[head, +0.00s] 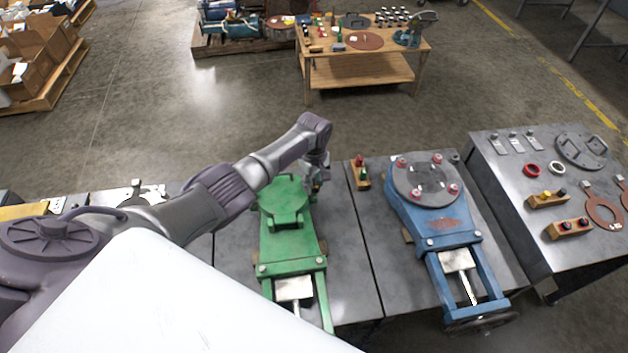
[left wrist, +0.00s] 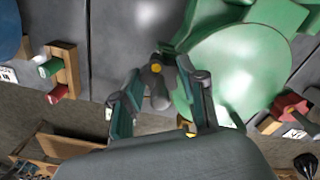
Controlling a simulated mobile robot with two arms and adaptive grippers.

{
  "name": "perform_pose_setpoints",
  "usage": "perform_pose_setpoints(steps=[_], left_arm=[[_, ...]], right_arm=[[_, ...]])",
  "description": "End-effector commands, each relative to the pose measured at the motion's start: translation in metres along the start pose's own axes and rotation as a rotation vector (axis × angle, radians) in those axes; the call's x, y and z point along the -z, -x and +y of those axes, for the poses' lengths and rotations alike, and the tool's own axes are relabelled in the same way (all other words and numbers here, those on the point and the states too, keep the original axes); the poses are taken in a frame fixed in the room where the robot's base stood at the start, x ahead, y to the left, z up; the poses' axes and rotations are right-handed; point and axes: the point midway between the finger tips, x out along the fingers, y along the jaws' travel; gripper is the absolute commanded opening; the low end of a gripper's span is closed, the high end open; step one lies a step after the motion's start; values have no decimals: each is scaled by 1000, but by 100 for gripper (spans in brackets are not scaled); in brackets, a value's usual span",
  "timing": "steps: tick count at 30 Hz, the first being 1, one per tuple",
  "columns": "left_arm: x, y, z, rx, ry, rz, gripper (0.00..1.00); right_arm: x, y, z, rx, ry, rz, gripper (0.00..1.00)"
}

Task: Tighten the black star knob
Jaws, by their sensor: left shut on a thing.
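My left gripper (head: 318,188) is at the far right edge of the green valve body (head: 287,235) in the head view. In the left wrist view its two fingers (left wrist: 160,92) are closed around a dark grey knob-like piece beside the rounded green flange (left wrist: 238,70). This appears to be the black star knob (left wrist: 158,98); the fingers partly hide it, and its star shape is not clear. In the head view the knob is hidden by the gripper. My right gripper is not in view.
A wooden block with green and red knobs (head: 359,173) stands just right of the gripper. A blue valve (head: 430,205) lies further right on the same bench. A side table (head: 510,180) holds rings and more blocks. A red star-shaped knob (left wrist: 290,108) shows right of the flange.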

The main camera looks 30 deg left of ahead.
Motion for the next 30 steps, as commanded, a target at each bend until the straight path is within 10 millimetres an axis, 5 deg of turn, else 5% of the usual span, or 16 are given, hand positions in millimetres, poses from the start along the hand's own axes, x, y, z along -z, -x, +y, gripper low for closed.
perform_pose_setpoints(steps=[30], left_arm=[[0,1,1,-2,-891,0,6]], right_arm=[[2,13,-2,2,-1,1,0]])
